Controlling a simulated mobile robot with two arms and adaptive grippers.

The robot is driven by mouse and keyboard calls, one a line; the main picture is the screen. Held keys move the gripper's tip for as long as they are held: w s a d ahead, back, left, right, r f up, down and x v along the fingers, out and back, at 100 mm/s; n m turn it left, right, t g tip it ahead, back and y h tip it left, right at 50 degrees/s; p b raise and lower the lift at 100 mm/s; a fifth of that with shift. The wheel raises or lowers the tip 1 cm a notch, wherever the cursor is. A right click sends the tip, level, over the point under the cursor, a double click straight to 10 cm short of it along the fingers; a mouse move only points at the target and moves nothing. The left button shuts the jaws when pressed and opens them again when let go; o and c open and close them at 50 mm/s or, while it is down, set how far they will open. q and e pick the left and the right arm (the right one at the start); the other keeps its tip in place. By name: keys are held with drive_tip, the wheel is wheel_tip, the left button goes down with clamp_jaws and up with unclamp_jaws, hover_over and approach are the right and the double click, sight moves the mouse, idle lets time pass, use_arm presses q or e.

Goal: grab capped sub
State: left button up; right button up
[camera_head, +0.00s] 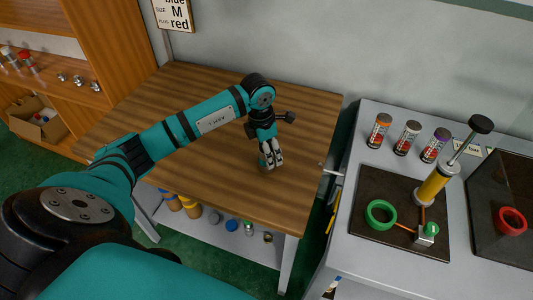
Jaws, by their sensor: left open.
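My left arm reaches in from the left over the wooden table. My left gripper (270,160) points down at the table's right half, open, its fingers fairly close together. I see nothing between the fingers, and the tabletop around them is bare. I cannot pick out the capped sub with certainty. Small metal fittings (78,80) stand on the wooden shelf at the left, with small red- and white-topped items (27,60) beside them, far from the gripper. My right gripper is not in view.
The wooden table (205,95) is clear on top; several jars and cans (195,210) sit on its lower shelf. The grey bench (360,145) at the right holds three labelled jars (407,138), a yellow pump (433,187) and a green ring (380,214). A cardboard box (38,122) stands low at the left.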

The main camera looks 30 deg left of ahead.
use_arm(q)
drive_tip(key=shift+w+f, duration=0.1)
drive_tip(key=shift+f, duration=0.7)
drive_tip(key=shift+r, duration=0.1)
clamp_jaws()
